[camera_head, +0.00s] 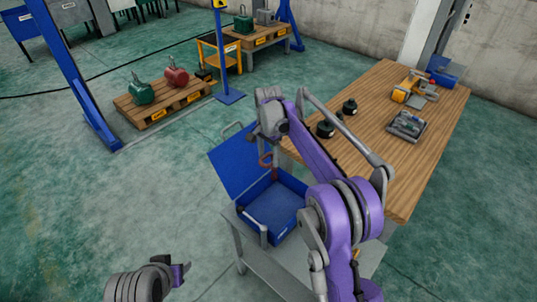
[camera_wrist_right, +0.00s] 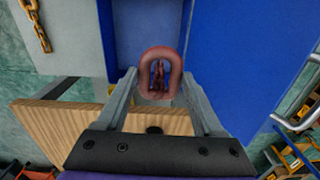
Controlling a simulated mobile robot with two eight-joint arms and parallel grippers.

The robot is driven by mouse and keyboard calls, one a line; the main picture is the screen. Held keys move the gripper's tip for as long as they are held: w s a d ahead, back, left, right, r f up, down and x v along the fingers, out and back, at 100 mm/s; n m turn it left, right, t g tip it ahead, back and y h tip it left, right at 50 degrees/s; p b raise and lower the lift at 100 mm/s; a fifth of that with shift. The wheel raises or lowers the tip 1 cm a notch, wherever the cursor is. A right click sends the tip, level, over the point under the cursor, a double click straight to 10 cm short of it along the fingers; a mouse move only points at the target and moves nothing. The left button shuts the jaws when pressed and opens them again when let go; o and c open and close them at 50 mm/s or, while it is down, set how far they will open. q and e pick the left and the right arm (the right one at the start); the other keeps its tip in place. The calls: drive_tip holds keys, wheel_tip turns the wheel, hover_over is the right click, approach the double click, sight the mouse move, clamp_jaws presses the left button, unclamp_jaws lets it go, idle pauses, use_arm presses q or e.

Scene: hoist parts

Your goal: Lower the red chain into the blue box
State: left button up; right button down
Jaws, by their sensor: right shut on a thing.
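The red chain (camera_head: 265,160) hangs below my right gripper (camera_head: 268,146), over the open blue box (camera_head: 272,205). In the right wrist view a red link (camera_wrist_right: 147,72) sits between the fingertips of my right gripper (camera_wrist_right: 160,84), with more links beneath it. The gripper is shut on the chain. I cannot tell whether the chain's lower end touches the box floor. The box's lid (camera_head: 236,160) stands open at its back left. My left gripper (camera_head: 181,272) is low at the bottom left, away from the box; its finger gap is unclear.
The box stands on a grey metal table (camera_head: 287,262). A pallet (camera_head: 160,110) with weights lies farther back. The floor at left is clear.

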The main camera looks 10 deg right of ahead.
use_arm(q)
drive_tip(key=s+f+b, duration=0.4)
drive_tip(key=f+b, duration=0.1)
drive_tip(key=f, duration=0.3)
drive_tip(key=shift+f+g+b, duration=0.35)
drive_tip(key=shift+g+b, duration=0.05)
use_arm(e)
wheel_tip(320, 180, down, 17)
idle(1.1)
unclamp_jaws()
drive_tip(key=shift+r, duration=0.1)
use_arm(q)
drive_tip(key=shift+r, duration=0.35)
use_arm(e)
wheel_tip(320, 180, up, 11)
drive_tip(key=shift+s, duration=0.1)
idle(0.6)
